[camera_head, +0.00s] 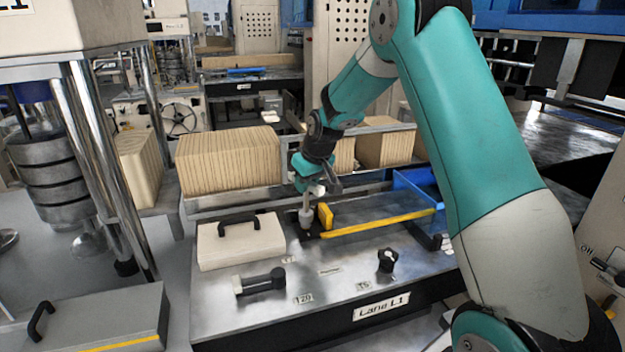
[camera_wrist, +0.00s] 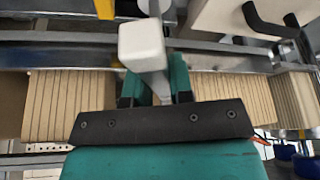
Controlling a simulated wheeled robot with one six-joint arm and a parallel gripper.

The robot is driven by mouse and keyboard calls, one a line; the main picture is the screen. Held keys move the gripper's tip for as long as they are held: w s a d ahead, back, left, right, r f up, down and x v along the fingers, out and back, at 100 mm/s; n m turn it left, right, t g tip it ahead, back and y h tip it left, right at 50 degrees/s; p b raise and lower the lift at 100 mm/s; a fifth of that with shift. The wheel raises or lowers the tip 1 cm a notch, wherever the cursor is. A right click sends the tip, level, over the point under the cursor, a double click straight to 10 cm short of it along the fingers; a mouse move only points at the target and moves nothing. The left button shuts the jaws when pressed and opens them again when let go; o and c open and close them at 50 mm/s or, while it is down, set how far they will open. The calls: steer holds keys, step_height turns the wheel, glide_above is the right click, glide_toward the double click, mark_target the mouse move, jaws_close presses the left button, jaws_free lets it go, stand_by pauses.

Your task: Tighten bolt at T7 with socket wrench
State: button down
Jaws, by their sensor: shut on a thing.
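My gripper (camera_head: 316,178) is above the back part of the metal bench top (camera_head: 330,300), left of the middle. It is shut on a pale grey tool, seemingly the socket wrench (camera_head: 306,214), which hangs down nearly upright. In the wrist view my gripper (camera_wrist: 152,88) has teal fingers on either side of the wrench's pale block-like end (camera_wrist: 142,40). The wrench's lower end is at a dark spot beside a yellow block (camera_head: 326,216). I cannot tell whether it touches a bolt; no bolt head shows. I cannot read a T7 mark on the bench labels.
A pale case with a black handle (camera_head: 228,248) is close left of the wrench. A yellow strip (camera_head: 380,222) runs right. A dark cylindrical tool (camera_head: 262,281) and black knob (camera_head: 387,260) are in front. A blue bin (camera_head: 416,184) is back right; card stacks (camera_head: 228,160) stand behind.

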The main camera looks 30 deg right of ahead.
steer(key=shift+b+x, duration=0.75)
steer(key=shift+b, duration=0.1)
stand_by(2.0)
steer(key=shift+s+f, duration=0.1)
steer(key=shift+s, duration=0.05)
